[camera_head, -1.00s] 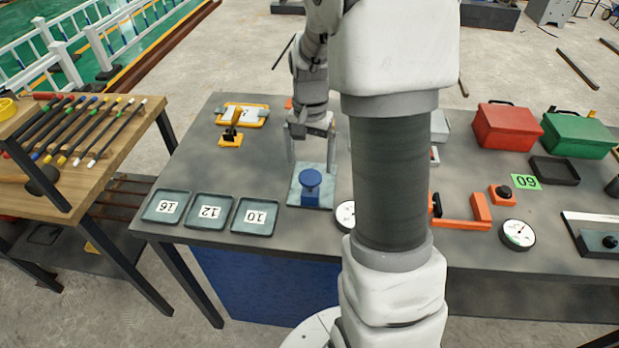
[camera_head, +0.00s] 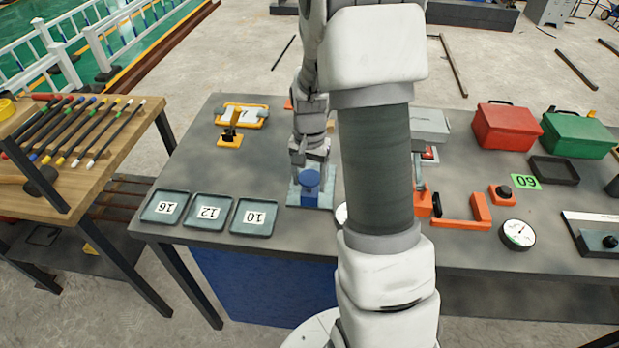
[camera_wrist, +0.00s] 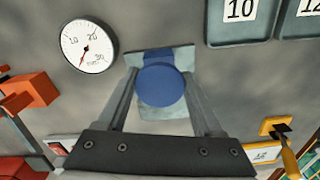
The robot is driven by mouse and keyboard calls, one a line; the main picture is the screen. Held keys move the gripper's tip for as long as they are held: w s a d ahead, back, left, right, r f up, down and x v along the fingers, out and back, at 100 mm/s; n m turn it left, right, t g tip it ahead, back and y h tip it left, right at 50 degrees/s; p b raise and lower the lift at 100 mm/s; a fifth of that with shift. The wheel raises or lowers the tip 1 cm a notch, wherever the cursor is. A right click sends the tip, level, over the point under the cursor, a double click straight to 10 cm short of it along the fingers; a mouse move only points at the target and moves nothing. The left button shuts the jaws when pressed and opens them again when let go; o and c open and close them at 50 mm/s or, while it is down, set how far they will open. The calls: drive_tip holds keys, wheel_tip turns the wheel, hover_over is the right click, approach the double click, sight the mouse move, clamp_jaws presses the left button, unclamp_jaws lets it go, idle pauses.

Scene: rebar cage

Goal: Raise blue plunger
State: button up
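The blue plunger (camera_head: 309,184) has a round top and stands upright on a pale grey plate (camera_head: 326,197) near the front of the grey table. In the wrist view the plunger's round blue top (camera_wrist: 161,85) lies between my two fingers, in front of the plate (camera_wrist: 177,55). My gripper (camera_head: 310,172) is low, just behind and over the plunger. In the wrist view my gripper (camera_wrist: 162,80) is open, with a finger on each side of the blue top. I cannot tell whether either finger touches it.
A dial gauge (camera_wrist: 88,46) lies close beside the plate. Trays marked 10 (camera_head: 255,216), 12 (camera_head: 209,211) and 16 (camera_head: 166,207) lie to the left. An orange bracket (camera_head: 470,214) is to the right. A yellow clipboard (camera_head: 242,116) lies farther back.

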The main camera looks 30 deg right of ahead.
clamp_jaws()
drive_tip(key=shift+r, duration=0.15)
wheel_tip(320, 180, up, 3)
drive_tip(key=shift+p, duration=1)
drive_tip(key=shift+w+r, duration=0.1)
drive_tip(key=shift+r, duration=0.05)
drive_tip(key=shift+o, duration=2.2)
unclamp_jaws()
drive_tip(key=shift+o, duration=1.2)
